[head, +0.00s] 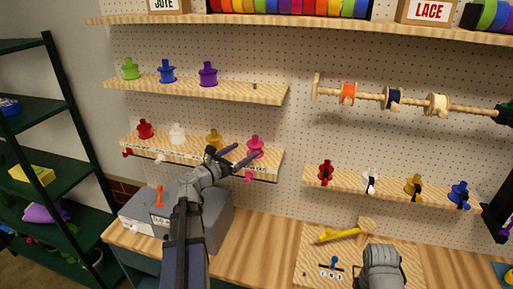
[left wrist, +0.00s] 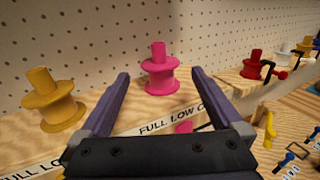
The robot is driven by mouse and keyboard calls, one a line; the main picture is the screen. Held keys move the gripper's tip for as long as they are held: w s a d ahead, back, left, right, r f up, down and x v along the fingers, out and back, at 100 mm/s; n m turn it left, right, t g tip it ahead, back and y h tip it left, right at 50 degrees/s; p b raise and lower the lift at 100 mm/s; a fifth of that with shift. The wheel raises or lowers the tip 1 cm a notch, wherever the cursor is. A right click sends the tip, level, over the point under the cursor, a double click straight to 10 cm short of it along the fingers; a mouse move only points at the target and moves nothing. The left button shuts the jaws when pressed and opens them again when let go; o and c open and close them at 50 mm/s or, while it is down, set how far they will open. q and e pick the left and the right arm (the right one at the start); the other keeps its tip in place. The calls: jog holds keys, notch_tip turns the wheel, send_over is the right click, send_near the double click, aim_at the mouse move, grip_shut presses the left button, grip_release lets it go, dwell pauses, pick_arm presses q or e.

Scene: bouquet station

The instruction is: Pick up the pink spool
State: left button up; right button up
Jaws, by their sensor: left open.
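The pink spool (head: 255,146) stands upright at the right end of the lower left shelf (head: 190,153). It also shows in the left wrist view (left wrist: 159,72), standing between and a little beyond the finger tips. My left gripper (head: 240,152) is open and empty, with its fingers pointing at the spool from the front. In the left wrist view the left gripper (left wrist: 160,84) has one finger on each side of the spool, with visible gaps. My right arm (head: 382,268) shows at the bottom right; its gripper fingers cannot be made out.
A yellow spool (left wrist: 53,103) stands left of the pink one on the same shelf. White (head: 178,135) and red (head: 145,129) spools stand further left. The upper shelf (head: 220,91) holds green, blue and purple spools. Pegboard is close behind.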

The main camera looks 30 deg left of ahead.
aim_at(253, 144)
pick_arm(q)
jog(key=shift+w+d+f, duration=0.1)
jog(key=shift+w+d, duration=0.1)
jog(key=shift+w, duration=1.05)
jog(key=shift+w+d+r, duration=0.1)
jog(key=shift+w+d, duration=0.15)
jog(key=shift+w, duration=1)
jog(key=shift+w+d+f, duration=0.1)
jog(key=shift+w+d, duration=0.1)
jog(key=shift+w, duration=1.05)
jog(key=shift+s, duration=0.1)
jog(key=c, duration=1.3)
jog(key=shift+o, duration=0.2)
